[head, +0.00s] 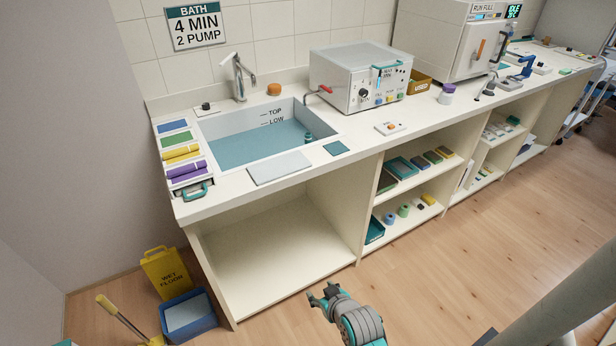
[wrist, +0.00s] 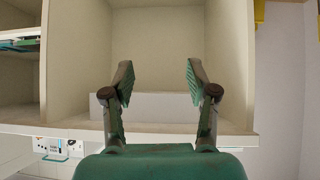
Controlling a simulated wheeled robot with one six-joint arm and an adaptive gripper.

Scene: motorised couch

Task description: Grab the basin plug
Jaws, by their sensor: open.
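The basin (head: 222,152), set in the counter, holds blue water below the TOP and LOW marks. A small teal cylinder (head: 308,138) stands in the water at its right end. An orange-brown round stopper-like piece (head: 274,89) sits on the back ledge by the tap. I cannot tell for sure which of these is the plug. My gripper (head: 326,297) is open and empty, low in front of the counter and well away from both. In the wrist view my open gripper (wrist: 158,80) faces an empty cubby; neither piece is seen there.
A white panel (head: 280,167) and a teal pad (head: 336,148) lie at the basin's front edge. A metal box machine (head: 345,75) stands right of it. Below are open shelves and an empty cubby (head: 275,250). A yellow floor sign (head: 165,272) and blue bucket (head: 188,315) stand at left.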

